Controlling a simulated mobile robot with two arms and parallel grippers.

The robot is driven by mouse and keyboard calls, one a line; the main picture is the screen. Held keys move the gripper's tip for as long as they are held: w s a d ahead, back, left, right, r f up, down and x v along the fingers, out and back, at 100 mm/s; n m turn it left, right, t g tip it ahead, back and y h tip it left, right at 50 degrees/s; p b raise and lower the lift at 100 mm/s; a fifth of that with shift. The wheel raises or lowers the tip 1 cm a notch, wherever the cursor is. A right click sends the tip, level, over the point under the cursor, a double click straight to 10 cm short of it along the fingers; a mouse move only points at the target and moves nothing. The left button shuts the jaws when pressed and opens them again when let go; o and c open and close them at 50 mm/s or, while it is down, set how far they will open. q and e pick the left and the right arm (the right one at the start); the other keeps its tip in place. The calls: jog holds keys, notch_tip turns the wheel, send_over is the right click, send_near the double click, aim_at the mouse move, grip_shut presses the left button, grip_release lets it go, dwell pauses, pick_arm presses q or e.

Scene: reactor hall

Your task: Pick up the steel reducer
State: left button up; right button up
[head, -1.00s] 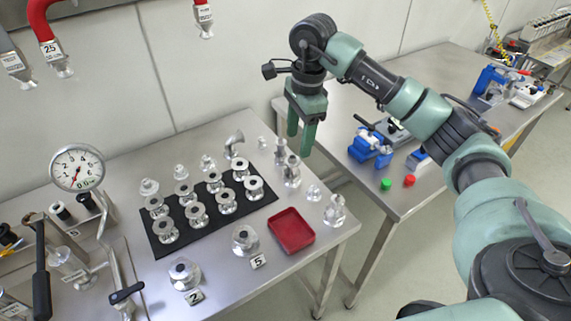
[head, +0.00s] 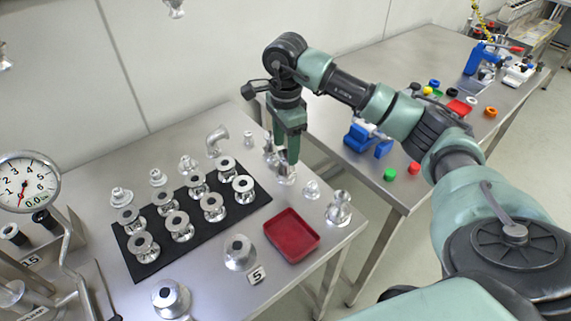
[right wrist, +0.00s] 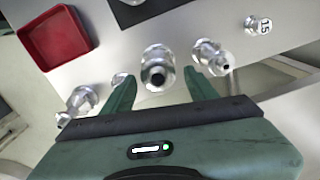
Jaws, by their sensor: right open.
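My right gripper (head: 288,150) points down, open, over the right part of the steel table, among shiny steel fittings. A stepped steel fitting, which looks like the steel reducer (head: 287,176), stands just below its fingertips, partly hidden by them. In the right wrist view this fitting (right wrist: 157,68) lies between and just beyond the two green fingers (right wrist: 160,92), with nothing gripped. A similar stepped fitting (right wrist: 210,55) stands close to its right there. I cannot tell for certain which one is the reducer. My left gripper is not in view.
A small fitting (head: 311,190) and a larger one (head: 338,209) stand nearby at the table's right edge. A red tray (head: 291,236) and a black mat (head: 140,268) with several flanged fittings lie nearer. A second table (head: 425,184) with tools stands across a gap.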

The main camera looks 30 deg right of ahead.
aim_at(286, 165)
jog(key=shift+a+f+p, duration=0.1)
jog(key=shift+f+p, duration=0.3)
jog(key=shift+f, duration=1.55)
jog(key=shift+s, duration=0.1)
jog(key=c, duration=1.2)
jog(key=shift+r, duration=0.1)
